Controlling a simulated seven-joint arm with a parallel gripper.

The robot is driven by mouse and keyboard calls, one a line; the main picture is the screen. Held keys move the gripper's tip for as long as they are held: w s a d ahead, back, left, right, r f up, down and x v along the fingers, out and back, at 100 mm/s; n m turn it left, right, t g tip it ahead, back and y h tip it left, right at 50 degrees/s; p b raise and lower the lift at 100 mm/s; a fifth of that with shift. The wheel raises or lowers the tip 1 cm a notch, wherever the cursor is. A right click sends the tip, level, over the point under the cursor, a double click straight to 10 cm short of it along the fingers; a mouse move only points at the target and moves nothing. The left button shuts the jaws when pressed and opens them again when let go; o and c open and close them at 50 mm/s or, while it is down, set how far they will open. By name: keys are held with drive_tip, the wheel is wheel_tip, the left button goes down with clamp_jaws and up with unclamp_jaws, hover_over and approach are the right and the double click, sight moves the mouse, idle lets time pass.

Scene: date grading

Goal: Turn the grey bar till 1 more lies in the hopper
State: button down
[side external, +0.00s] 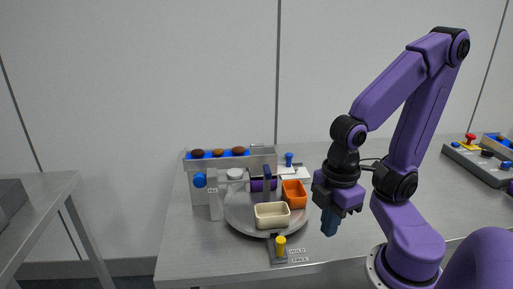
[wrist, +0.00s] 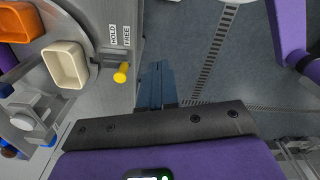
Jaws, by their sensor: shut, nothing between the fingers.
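My gripper (side external: 329,226) points down with its dark blue fingers shut and empty, right of the turntable and clear of everything. Its fingers also show in the wrist view (wrist: 157,85), over the floor beyond the table edge. The grey feeder box (side external: 232,163) has a blue-lined top with three brown dates (side external: 218,153) in a row. A blue knob (side external: 200,180) sits on its front. An upright pale grey bar (side external: 214,197) stands beside the knob; I cannot tell if it is the bar named. The hopper is not clearly identifiable, and its contents cannot be read.
A grey turntable (side external: 236,217) carries a cream bin (side external: 272,215) and an orange bin (side external: 294,194); the cream bin looks empty. A yellow-knobbed lever (side external: 280,245) with HOLD and FREE labels stands at the front edge. A control box (side external: 478,160) is at far right. Table between is clear.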

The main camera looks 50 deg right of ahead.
drive_tip(key=c, duration=1.4)
unclamp_jaws()
drive_tip(key=o, duration=1)
drive_tip(key=shift+w+a+r+m, duration=0.25)
drive_tip(key=shift+w+a+r, duration=0.05)
drive_tip(key=shift+w, duration=0.3)
drive_tip(key=shift+w+a+r+m, duration=0.25)
drive_tip(key=shift+w+a, duration=0.05)
drive_tip(key=shift+w, duration=0.25)
drive_tip(key=shift+o, duration=0.2)
drive_tip(key=w+a+r+m, duration=0.1)
drive_tip(key=w+r+m, duration=0.1)
drive_tip(key=w, duration=0.4)
drive_tip(key=w+a+r+m, duration=0.1)
drive_tip(key=w+r+m, duration=0.2)
drive_tip(key=w, duration=0.3)
drive_tip(key=shift+w, duration=0.35)
drive_tip(key=w+d+r+m, duration=0.3)
drive_tip(key=w+d+m, duration=0.2)
drive_tip(key=w+d, duration=0.45)
drive_tip(key=w+d+r+m, duration=0.3)
drive_tip(key=w+d+m, duration=0.3)
drive_tip(key=w, duration=0.7)
drive_tip(key=w+d+m, duration=0.2)
drive_tip(key=d+m, duration=0.3)
drive_tip(key=d, duration=1.1)
drive_tip(key=f, duration=1.6)
drive_tip(key=shift+s+a+f, duration=0.1)
drive_tip(key=shift+a+f, duration=0.15)
drive_tip(key=shift+f, duration=0.1)
